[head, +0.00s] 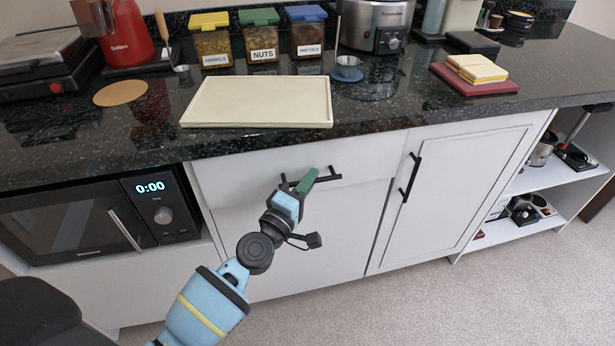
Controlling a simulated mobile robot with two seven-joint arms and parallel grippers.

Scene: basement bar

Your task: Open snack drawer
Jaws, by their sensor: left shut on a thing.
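The snack drawer (235,178) is a white front under the dark counter, in the middle of the head view. It looks closed, its face close to flush with the cabinet. It has a black bar handle (328,177). My left gripper (306,180) is at the left part of this handle, with a green finger showing, and it is shut on the handle. The gripper hides part of the bar. My right gripper is not in view.
A cream tray (258,102) lies on the counter above the drawer. Behind it stand jars with a yellow, a green and a blue lid. A microwave (90,220) is at the left, a cupboard door (455,190) at the right. The carpet (400,310) in front is clear.

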